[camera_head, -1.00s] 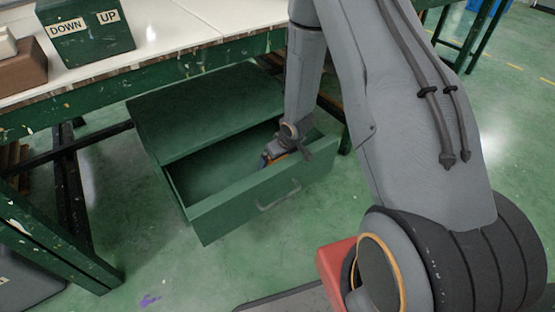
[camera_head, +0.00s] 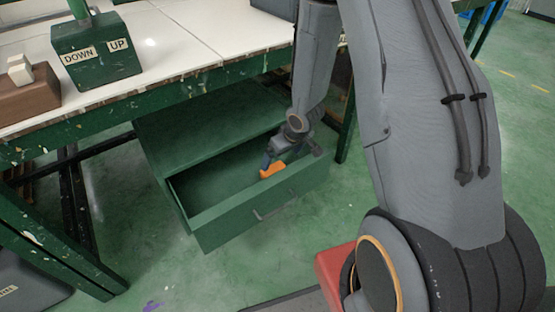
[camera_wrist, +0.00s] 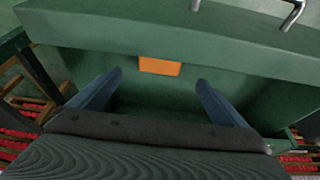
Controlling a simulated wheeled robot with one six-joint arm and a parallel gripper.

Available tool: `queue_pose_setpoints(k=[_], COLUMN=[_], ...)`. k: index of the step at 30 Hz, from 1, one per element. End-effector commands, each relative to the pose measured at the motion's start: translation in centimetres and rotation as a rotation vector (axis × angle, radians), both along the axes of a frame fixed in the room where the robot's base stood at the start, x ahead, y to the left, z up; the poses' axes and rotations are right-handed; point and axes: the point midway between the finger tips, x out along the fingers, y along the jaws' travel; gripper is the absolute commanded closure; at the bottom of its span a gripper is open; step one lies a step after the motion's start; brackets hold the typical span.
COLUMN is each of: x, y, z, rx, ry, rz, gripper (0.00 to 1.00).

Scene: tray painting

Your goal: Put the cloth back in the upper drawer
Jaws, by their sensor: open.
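The orange cloth (camera_head: 272,170) is inside the open green drawer (camera_head: 225,220), close to its front panel. It also shows in the wrist view (camera_wrist: 160,66), as a small orange block shape against the inner side of the front panel (camera_wrist: 90,33). My gripper (camera_head: 268,160) reaches down into the drawer, right by the cloth. In the wrist view my gripper (camera_wrist: 161,80) has its two blue fingers spread wide, with the cloth beyond and between the tips and nothing held.
The drawer hangs under a white-topped workbench (camera_head: 190,45) with green legs. A green DOWN/UP control box (camera_head: 97,55) and a brown block (camera_head: 28,95) stand on the bench. A red thing (camera_head: 335,265) is at the lower right. Green floor is clear before the drawer.

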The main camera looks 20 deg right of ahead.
Motion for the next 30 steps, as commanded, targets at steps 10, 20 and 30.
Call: queue_pose_setpoints(k=[10, 20, 30], x=[-2.2, -12.2, -25.1], y=[4.7, 12.3, 17.4], z=[9.2, 19.9, 26.2], rx=[-0.106, -0.154, -0.105], ry=[0.040, 0.162, 0.316], rz=[0.012, 0.042, 0.128], gripper=[0.04, 0.04, 0.04])
